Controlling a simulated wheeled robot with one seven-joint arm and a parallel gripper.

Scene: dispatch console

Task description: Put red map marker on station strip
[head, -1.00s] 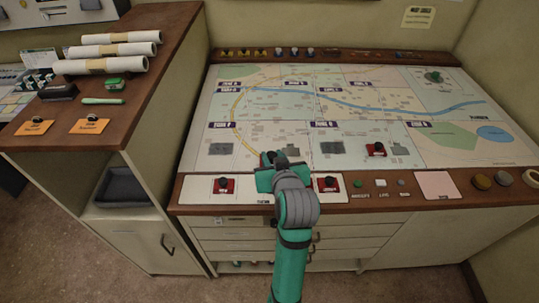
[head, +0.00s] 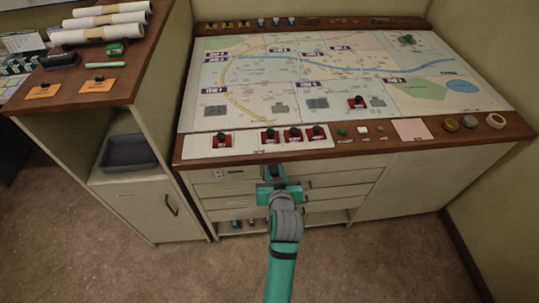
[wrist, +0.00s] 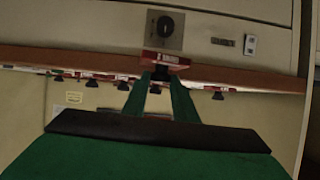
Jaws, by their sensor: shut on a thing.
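My gripper (head: 278,183) is in front of the drawers, off the table's front edge. In the wrist view its two green fingers (wrist: 162,88) are shut on a red map marker (wrist: 168,58), whose red base shows past the fingertips. The held marker cannot be made out in the head view. The white station strip (head: 245,141) runs along the table's front left. One red marker (head: 221,140) stands on its left part, and three more (head: 293,135) stand close together towards its right end. Another red marker (head: 357,102) stands on the map (head: 330,85).
Right of the strip lie small buttons (head: 362,130), a pink pad (head: 411,129) and round items (head: 468,122). A side cabinet (head: 150,205) with a grey tray (head: 129,152) stands at left. The drawers (head: 340,179) are behind my gripper. The strip is bare between its left marker and the group.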

